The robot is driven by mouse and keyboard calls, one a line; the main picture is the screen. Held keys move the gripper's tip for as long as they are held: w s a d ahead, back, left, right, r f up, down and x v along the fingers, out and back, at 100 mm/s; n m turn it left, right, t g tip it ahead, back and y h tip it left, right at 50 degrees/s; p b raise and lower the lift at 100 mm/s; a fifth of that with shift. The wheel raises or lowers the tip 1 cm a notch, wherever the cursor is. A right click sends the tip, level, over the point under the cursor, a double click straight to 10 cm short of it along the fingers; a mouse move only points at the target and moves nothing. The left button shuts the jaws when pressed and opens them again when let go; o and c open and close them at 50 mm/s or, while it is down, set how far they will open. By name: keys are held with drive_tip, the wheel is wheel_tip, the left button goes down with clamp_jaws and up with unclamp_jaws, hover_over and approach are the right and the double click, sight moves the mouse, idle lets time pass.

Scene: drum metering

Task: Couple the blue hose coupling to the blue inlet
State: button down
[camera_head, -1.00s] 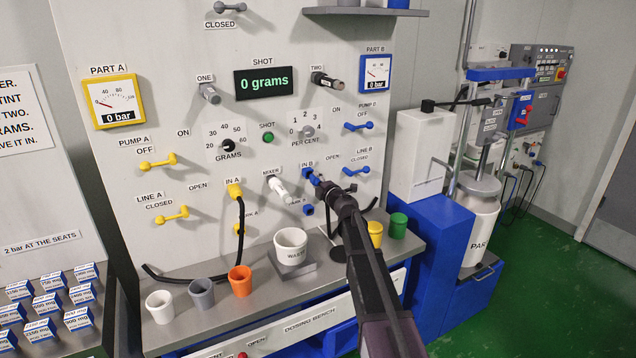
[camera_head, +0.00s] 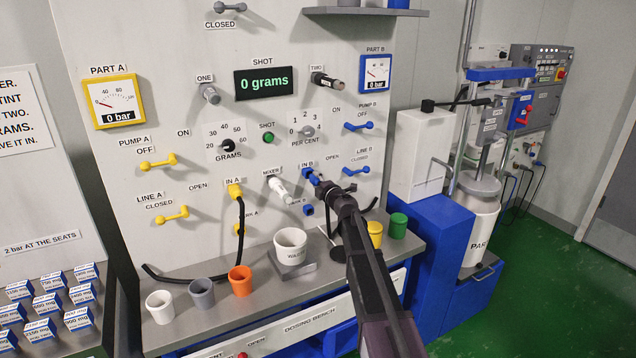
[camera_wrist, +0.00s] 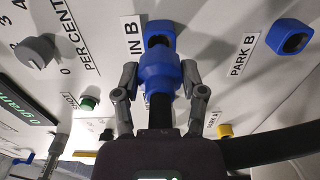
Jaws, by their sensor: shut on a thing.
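The blue inlet (camera_head: 306,172) labelled IN B is on the white panel; in the wrist view it shows at the top centre (camera_wrist: 159,28). The blue hose coupling (camera_wrist: 160,75) is between the fingers of my gripper (camera_wrist: 160,92), which is shut on it. The coupling lies in line with the inlet and overlaps its lower edge in the wrist view. I cannot tell whether it touches or is seated. In the head view my gripper (camera_head: 322,187) is close to the panel at IN B and hides most of the coupling.
The blue PARK B port (camera_wrist: 292,38) is at the right of the wrist view. The white mixer nozzle (camera_head: 279,190) sticks out left of my gripper. A black hose (camera_head: 372,206) curves beside my arm. Cups, including a yellow one (camera_head: 375,234), stand on the bench below.

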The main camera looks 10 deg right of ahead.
sight(313, 177)
drive_tip(key=shift+x, duration=1.6)
drive_tip(key=shift+c, duration=0.4)
unclamp_jaws()
drive_tip(key=shift+s, duration=0.15)
drive_tip(key=v, duration=1.1)
drive_tip(key=shift+s+d, duration=0.2)
drive_tip(key=shift+s, duration=0.15)
idle(0.6)
